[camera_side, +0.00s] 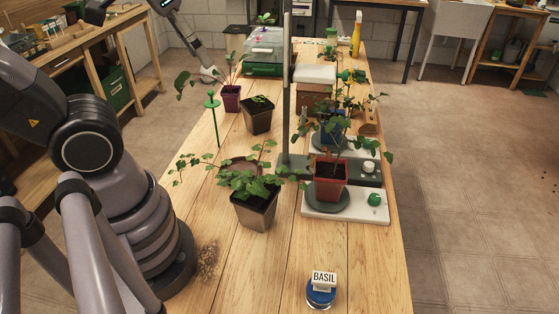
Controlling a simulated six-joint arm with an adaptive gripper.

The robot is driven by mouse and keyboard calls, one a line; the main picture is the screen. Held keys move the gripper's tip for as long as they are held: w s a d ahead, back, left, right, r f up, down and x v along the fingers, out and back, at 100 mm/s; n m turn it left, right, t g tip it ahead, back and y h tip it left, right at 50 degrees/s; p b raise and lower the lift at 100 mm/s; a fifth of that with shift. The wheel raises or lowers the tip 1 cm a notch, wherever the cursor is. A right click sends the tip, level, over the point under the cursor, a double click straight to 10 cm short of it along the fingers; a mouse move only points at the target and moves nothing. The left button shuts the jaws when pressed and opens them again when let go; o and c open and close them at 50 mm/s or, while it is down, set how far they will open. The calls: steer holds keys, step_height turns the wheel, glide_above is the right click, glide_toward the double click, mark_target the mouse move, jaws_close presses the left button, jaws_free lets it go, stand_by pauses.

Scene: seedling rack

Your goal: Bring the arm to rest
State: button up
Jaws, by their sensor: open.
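My gripper (212,74) is at the back left of the bench, high in the side view, reaching down from the top edge. It looks open and small at this distance. It is close beside a leafy plant in a purple pot (231,98); I cannot tell whether it touches the leaves. I see nothing held in it. The base and a large joint of my arm stand at the left.
The wooden bench (190,215) holds dark pots (257,213), a red pot (330,182) on a white scale-like unit (345,205), a grey post (286,90), a green stake (214,125), a clear-lidded green box (264,68) and a BASIL sign (322,280).

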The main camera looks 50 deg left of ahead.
steer(key=s, duration=0.1)
steer(key=s+a, duration=0.1)
steer(key=s+n, duration=0.1)
steer(key=shift+s+a+r+t+y, duration=0.1)
steer(key=shift+a+r+t+y, duration=0.2)
steer(key=shift+a, duration=0.1)
